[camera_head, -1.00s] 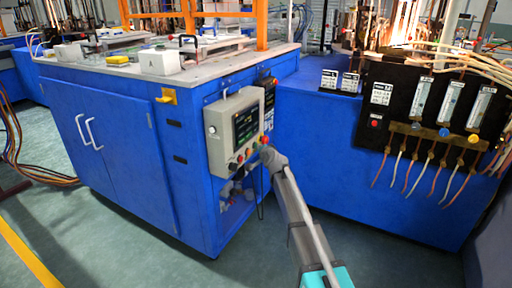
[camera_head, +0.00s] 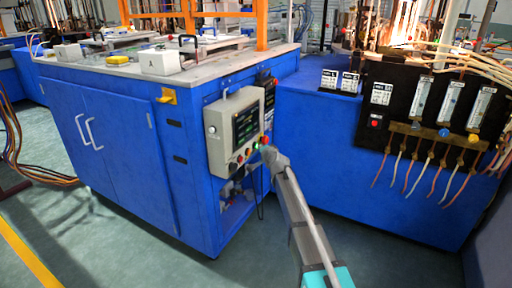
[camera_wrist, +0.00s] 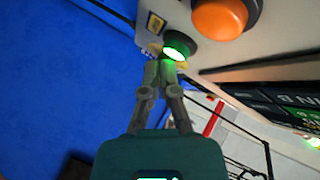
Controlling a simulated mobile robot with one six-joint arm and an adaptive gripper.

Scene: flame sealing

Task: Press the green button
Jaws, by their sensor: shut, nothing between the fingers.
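The green button (camera_wrist: 177,48) glows at the top middle of the wrist view, in a dark round collar on a pale panel. In the head view the green button (camera_head: 256,147) is a small spot at the lower right of the control box (camera_head: 221,148). My gripper (camera_wrist: 160,70) is shut and empty, with its fingertips together right at the lower edge of the button. Green light falls on the fingertips; I cannot tell whether they touch it. In the head view my gripper (camera_head: 267,150) is just right of the button.
A large orange button (camera_wrist: 222,14) sits close to the right of the green one in the wrist view. A dark display (camera_head: 245,123) is on the box. The blue cabinet (camera_head: 150,150) stands behind. The floor (camera_head: 110,250) in front is clear.

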